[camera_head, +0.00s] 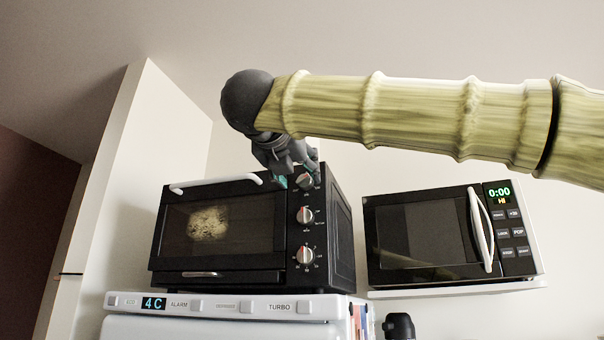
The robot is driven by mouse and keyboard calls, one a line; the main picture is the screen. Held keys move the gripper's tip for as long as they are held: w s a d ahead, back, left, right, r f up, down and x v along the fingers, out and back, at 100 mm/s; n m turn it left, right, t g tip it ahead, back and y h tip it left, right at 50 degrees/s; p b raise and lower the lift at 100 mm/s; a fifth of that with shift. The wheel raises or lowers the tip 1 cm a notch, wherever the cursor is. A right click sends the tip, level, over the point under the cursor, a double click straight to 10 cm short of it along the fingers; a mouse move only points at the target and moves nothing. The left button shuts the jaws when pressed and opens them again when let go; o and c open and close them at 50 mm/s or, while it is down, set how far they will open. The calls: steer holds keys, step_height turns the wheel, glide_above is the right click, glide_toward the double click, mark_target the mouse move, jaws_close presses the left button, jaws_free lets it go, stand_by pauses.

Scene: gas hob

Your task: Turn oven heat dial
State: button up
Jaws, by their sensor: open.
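A black toaster oven (250,232) stands on top of a white fridge, with a white handle along the top of its glass door. Three dials run down its right-hand panel: a top dial (307,180), a middle dial (305,215) and a bottom dial (305,255). I cannot tell whether the fingers touch the dial.
A black and white microwave (450,240) sits on a white shelf to the right, its display reading 0:00. The fridge's front panel (225,306) shows 4C. A white panel (135,170) rises at the left. A dark bottle-like object (398,326) stands below the microwave.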

mark_target(303, 180)
steer(key=shift+p+x, duration=0.55)
steer(key=shift+x, duration=1.6)
steer(key=c, duration=1)
